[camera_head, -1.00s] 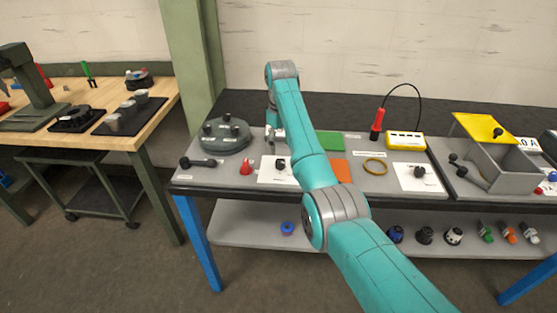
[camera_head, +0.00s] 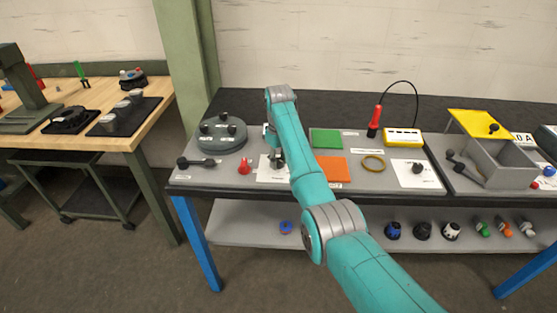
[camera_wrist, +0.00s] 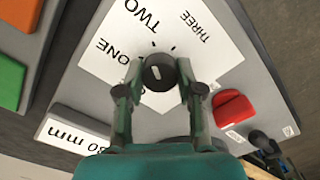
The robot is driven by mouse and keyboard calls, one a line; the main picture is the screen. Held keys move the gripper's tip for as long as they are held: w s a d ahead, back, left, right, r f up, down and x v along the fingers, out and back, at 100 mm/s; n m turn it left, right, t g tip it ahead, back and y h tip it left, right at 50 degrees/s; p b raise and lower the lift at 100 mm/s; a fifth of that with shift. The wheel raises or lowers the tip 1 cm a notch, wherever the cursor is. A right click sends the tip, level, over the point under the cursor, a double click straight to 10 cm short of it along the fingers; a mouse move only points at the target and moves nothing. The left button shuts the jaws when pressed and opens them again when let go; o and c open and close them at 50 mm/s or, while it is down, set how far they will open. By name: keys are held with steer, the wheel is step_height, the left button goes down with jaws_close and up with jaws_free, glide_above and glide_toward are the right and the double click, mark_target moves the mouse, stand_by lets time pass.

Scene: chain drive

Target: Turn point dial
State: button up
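The dial is a round black knob (camera_wrist: 160,72) with a short white mark on top. It sits on a white sheet (camera_wrist: 100,55) printed with ONE, TWO and THREE and small tick lines. My gripper (camera_wrist: 160,65) has one finger on each side of the knob in the wrist view. The fingers are spread about the knob's width, and firm contact cannot be made out. In the head view my gripper (camera_head: 275,157) is low over the sheet (camera_head: 266,175), and the knob is mostly hidden behind it.
A red pointed piece (camera_wrist: 233,108) lies close beside the sheet. Green (camera_head: 326,138) and orange (camera_head: 333,168) plates lie to the right. A grey round fixture (camera_head: 222,136) stands behind left. A second sheet with a black knob (camera_head: 417,167) lies further right.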

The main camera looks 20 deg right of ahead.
steer(key=c, duration=0.4)
steer(key=shift+c, duration=0.2)
steer(key=shift+m, duration=0.3)
steer(key=m, duration=0.5)
steer(key=shift+m, duration=0.3)
steer(key=m, duration=0.5)
steer(key=shift+m, duration=0.3)
steer(key=o, duration=1.2)
steer(key=shift+c, duration=0.2)
